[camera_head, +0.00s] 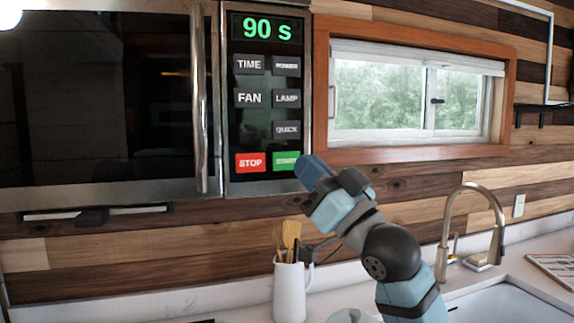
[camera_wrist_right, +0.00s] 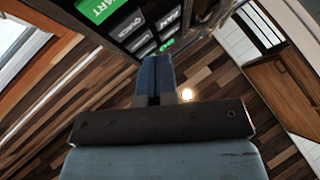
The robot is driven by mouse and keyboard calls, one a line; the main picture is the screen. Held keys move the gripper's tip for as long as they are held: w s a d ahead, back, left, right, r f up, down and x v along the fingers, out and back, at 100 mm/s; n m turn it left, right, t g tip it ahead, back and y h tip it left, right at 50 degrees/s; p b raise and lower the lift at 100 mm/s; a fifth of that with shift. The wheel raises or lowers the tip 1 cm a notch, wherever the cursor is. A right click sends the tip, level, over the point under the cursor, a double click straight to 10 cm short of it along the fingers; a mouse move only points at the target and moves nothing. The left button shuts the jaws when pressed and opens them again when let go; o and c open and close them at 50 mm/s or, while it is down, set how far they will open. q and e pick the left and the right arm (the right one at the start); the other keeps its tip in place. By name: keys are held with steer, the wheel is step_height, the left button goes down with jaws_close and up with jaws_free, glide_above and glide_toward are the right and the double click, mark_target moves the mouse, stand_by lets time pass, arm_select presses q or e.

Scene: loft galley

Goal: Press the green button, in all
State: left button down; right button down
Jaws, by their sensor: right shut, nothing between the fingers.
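The green START button (camera_head: 285,161) is at the bottom right of the microwave's control panel (camera_head: 264,187), beside the red STOP button (camera_head: 250,162). In the head view my right gripper (camera_head: 306,168) has its blue fingertips at the button's right edge, covering a little of it. In the right wrist view the green button (camera_wrist_right: 100,8) is at the top, cut by the frame, and my right fingers (camera_wrist_right: 156,72) are together with nothing between them. I cannot tell whether they touch the panel. My left gripper is not in view.
The microwave display (camera_head: 267,28) reads 90 s, with several grey buttons under it. A white utensil jug (camera_head: 289,293) stands on the counter below my right arm. A brass faucet (camera_head: 470,188) and sink are to the right. A window (camera_head: 410,98) is beside the microwave.

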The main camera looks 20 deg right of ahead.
mark_target(286, 161)
steer(key=shift+w+a, duration=0.1)
steer(key=shift+w, duration=2.55)
steer(key=shift+w, duration=0.1)
steer(key=shift+w, duration=0.25)
